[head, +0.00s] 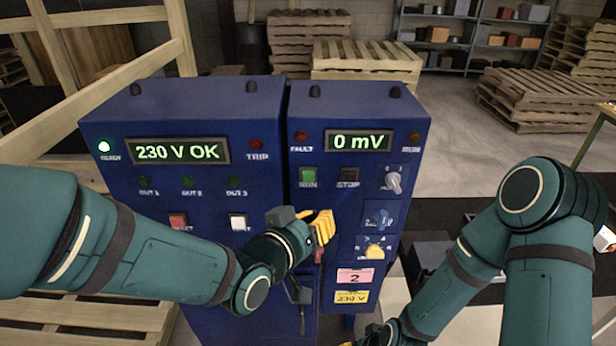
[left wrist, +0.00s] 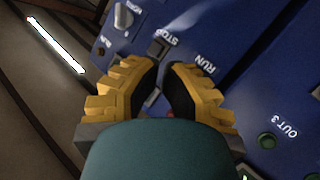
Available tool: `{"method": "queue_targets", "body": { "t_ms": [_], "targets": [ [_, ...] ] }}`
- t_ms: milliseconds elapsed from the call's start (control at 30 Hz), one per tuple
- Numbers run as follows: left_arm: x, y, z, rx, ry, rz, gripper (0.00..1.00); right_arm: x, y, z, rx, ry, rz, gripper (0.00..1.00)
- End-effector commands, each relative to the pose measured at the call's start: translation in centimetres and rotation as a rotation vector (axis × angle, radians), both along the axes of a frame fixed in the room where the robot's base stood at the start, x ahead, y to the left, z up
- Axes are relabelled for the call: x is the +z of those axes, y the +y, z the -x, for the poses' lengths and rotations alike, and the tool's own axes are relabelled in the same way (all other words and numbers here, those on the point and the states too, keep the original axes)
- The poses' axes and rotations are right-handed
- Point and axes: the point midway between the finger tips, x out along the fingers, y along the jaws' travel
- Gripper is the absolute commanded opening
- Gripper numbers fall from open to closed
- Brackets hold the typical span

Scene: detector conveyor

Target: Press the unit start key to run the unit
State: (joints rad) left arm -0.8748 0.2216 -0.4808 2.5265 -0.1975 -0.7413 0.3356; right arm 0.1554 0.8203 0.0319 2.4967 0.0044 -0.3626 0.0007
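The green RUN key (head: 308,174) is on the right-hand blue cabinet (head: 415,150), left of the dark STOP key (head: 348,175). My left gripper (head: 322,225), with yellow fingers, is in front of this cabinet, below the RUN key in the head view. In the left wrist view its two fingers (left wrist: 162,72) point at the panel with a narrow gap between them, holding nothing I can see. The STOP key (left wrist: 157,47) shows just past the tips; the RUN key seems hidden behind a finger. My right gripper (head: 375,338) is mostly cut off at the bottom edge.
The left blue cabinet (head: 100,165) shows "230 V OK" with a lit green lamp (head: 104,146). The right display (head: 357,140) reads "0 mV". Knobs (head: 376,252) sit low on the right panel. Pallets and shelves stand far behind.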

Motion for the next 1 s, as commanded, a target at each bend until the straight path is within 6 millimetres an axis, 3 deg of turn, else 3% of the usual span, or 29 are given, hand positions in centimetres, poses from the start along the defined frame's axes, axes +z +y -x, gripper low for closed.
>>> {"method": "queue_targets", "body": {
  "t_ms": [167,600,700,1000],
  "targets": [
    [0.0,0.0,-0.8,0.001,0.0,0.0,0.0,0.0,0.0,0.0,0.0,0.0,0.0,0.47],
    [0.0,0.1,-6.3,0.001,0.0,-0.003,0.0,0.5,0.0,0.0,0.0,0.0,-0.001,0.47],
    [-0.2,0.0,-7.4,0.001,-0.001,0.0,0.0,-0.2,0.0,0.0,0.001,0.0,0.0,0.47],
    [0.0,0.0,-8.8,0.001,0.001,0.0,0.0,-0.6,0.1,0.0,0.001,0.0,0.001,0.47]
  ]
}}
